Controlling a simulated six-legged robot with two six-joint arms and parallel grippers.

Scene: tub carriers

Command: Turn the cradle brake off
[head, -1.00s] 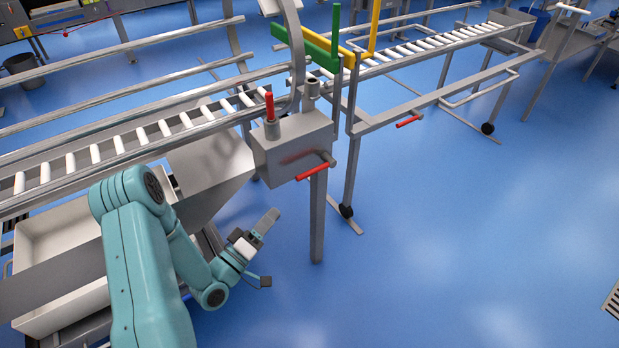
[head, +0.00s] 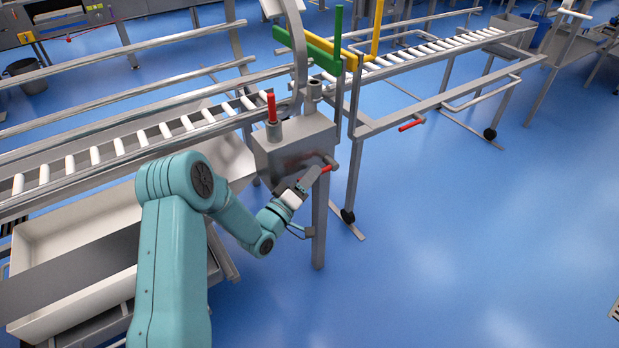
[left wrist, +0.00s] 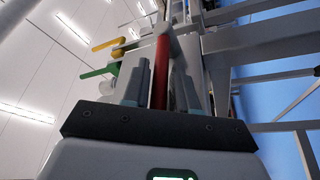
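A grey box (head: 300,143) on a post carries a red lever (head: 326,168) on its front, seen in the head view with its left part hidden by my left gripper (head: 308,180). In the left wrist view, the red lever (left wrist: 161,70) runs between the two fingers of my left gripper (left wrist: 160,85). Narrow gaps show beside it, so the gripper looks open around the lever. A second red handle (head: 271,107) stands upright on the box top. A third red handle (head: 411,125) is under the far roller conveyor. Which one is the cradle brake is not labelled. My right gripper is not in view.
Green (head: 338,40) and yellow (head: 376,30) bars rise behind the box. A roller conveyor (head: 115,150) runs left above a white tub (head: 40,240). The support post (head: 319,225) stands just right of my left arm. The blue floor to the right is clear.

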